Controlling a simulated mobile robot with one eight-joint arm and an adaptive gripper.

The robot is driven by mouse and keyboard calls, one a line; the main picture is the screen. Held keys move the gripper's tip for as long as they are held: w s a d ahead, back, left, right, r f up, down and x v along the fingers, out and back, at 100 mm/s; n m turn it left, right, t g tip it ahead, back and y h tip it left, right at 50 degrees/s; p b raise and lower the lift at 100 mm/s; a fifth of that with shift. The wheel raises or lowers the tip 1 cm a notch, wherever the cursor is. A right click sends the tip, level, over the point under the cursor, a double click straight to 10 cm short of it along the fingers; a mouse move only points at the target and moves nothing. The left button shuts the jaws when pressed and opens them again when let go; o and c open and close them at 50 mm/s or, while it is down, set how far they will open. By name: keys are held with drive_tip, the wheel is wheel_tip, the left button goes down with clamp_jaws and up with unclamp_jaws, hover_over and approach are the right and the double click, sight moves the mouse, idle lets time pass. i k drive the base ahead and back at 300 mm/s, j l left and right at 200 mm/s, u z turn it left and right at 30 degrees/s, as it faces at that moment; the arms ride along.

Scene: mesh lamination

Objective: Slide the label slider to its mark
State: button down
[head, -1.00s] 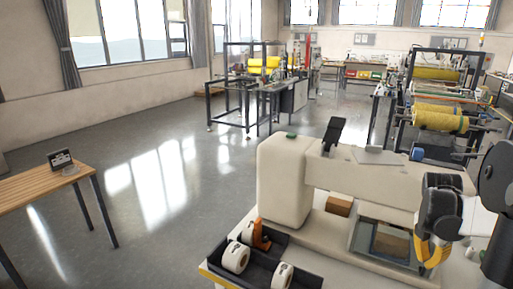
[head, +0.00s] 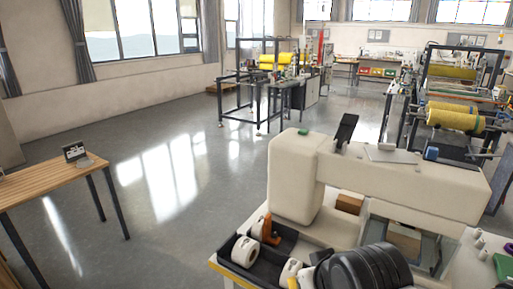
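I cannot make out a label slider or its mark in the head view. A beige machine (head: 400,195) with a thick overhanging arm stands on a white bench at the lower right. A black lever (head: 346,130) and a small green part (head: 303,131) are on its top. A dark rounded part of my arm (head: 362,270) covers the front of the machine's base at the bottom edge. My gripper's fingertips do not show clearly, so I cannot see its opening or whether it holds anything.
A black tray (head: 226,250) with white rolls and an orange tape dispenser (head: 268,230) sits at the bench's left. Small grey knobs (head: 479,243) are at the right. A wooden table (head: 50,182) stands at the far left. The floor between is clear.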

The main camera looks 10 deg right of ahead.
sight(432, 152)
drive_tip(key=z, duration=1.4)
